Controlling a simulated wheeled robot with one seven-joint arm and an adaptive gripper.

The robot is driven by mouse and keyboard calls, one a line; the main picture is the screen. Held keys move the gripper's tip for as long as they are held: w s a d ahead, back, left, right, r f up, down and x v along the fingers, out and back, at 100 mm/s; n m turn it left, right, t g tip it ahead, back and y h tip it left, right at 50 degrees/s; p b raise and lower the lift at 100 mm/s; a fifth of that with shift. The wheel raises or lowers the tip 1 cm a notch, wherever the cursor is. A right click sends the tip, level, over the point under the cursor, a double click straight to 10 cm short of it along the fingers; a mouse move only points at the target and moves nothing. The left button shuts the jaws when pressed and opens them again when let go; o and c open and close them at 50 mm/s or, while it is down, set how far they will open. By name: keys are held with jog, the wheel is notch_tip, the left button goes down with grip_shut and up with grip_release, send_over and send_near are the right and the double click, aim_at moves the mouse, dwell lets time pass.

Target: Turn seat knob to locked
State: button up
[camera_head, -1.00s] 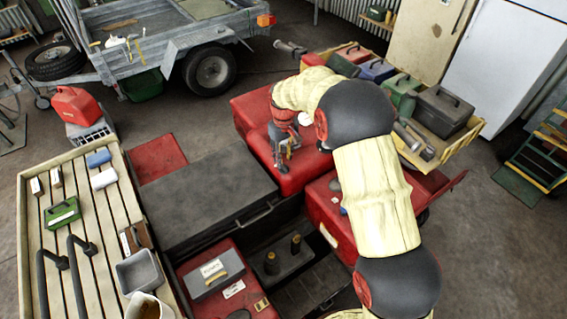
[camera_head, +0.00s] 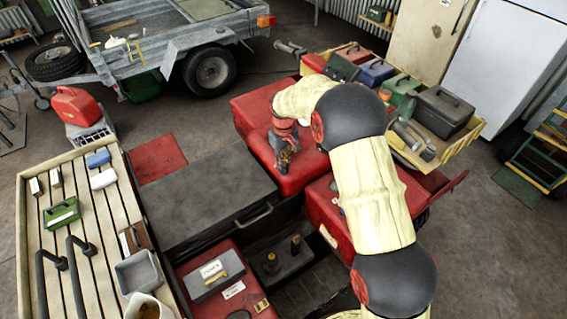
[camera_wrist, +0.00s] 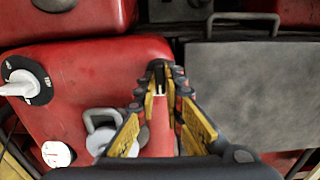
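A black round dial with a white pointer-like knob (camera_wrist: 22,84) sits at the left edge of the red seat-like surface (camera_wrist: 85,75) in the wrist view. White marks show around its rim, but I cannot read them. A white round cap with dark marks (camera_wrist: 58,154) and a grey loop-handled fitting (camera_wrist: 103,130) are lower down. I cannot tell for certain which one is the seat knob. My gripper (camera_wrist: 160,78) is right of all three, its fingertips drawn together over the red surface and apparently empty. In the head view my gripper (camera_head: 282,162) points down at the red top.
A flat dark grey lid with a handle (camera_head: 205,195) lies beside the red body. A rack with toolboxes (camera_head: 440,112) stands behind my arm on the right. A slatted bench (camera_head: 88,235) is at the left. Open floor (camera_head: 500,230) lies at the right.

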grip_shut()
jog(key=m+p, duration=0.1)
jog(key=m, duration=0.4)
jog(key=shift+m, duration=0.3)
jog(key=m, duration=0.5)
jog(key=shift+p, duration=0.4)
jog(key=m, duration=0.7)
jog(key=shift+m, duration=0.3)
jog(key=o, duration=0.6)
grip_release()
